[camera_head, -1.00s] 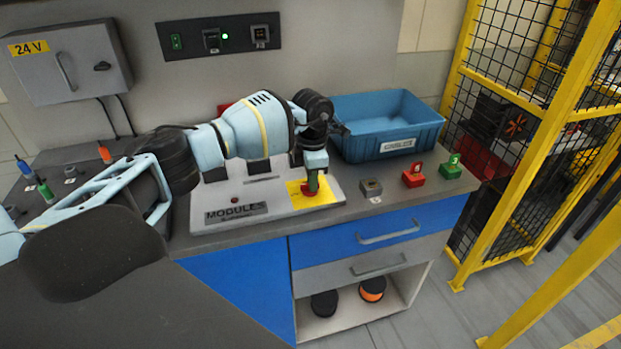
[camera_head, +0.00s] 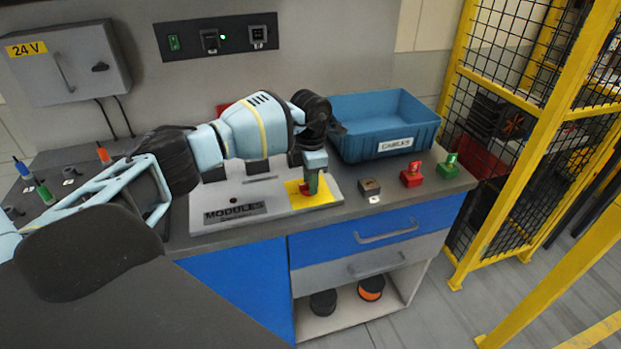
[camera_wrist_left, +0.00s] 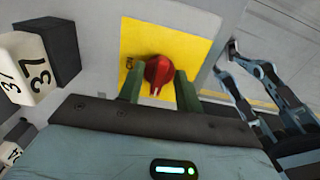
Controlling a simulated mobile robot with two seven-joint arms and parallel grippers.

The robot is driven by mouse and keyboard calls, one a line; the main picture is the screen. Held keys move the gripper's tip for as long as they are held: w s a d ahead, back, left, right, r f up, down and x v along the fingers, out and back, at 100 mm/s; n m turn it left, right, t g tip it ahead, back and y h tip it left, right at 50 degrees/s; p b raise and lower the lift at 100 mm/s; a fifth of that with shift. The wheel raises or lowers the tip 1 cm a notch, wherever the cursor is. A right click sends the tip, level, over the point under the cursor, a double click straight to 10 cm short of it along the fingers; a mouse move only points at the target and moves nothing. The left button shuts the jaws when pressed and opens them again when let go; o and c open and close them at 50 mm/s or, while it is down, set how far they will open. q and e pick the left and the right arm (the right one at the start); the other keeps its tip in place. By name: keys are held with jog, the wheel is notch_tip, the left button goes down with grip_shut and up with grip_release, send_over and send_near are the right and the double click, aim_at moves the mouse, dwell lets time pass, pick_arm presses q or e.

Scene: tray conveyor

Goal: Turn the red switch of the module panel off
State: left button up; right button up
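The module panel (camera_head: 262,218) is a pale sloped box on the bench, lettered MODULES. On its right end is a yellow plate (camera_head: 322,198) with the red switch (camera_head: 305,190). In the left wrist view the round red switch (camera_wrist_left: 158,70) sits on the yellow plate (camera_wrist_left: 133,38), with ON printed to its left and white marks on its lower edge. My left gripper (camera_wrist_left: 159,88) points down at the panel. Its two green fingers flank the switch closely and appear to touch its sides. My right gripper cannot be made out.
A blue bin (camera_head: 385,128) labelled CABLES stands right of the panel. A grey switch block (camera_head: 369,187), a red one (camera_head: 411,175) and a green one (camera_head: 449,166) line the bench's right side. A yellow fence (camera_head: 520,120) stands further right. Numbered blocks (camera_wrist_left: 30,65) sit beside the switch.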

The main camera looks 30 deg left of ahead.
pick_arm(q)
jog(key=shift+r, duration=3.9)
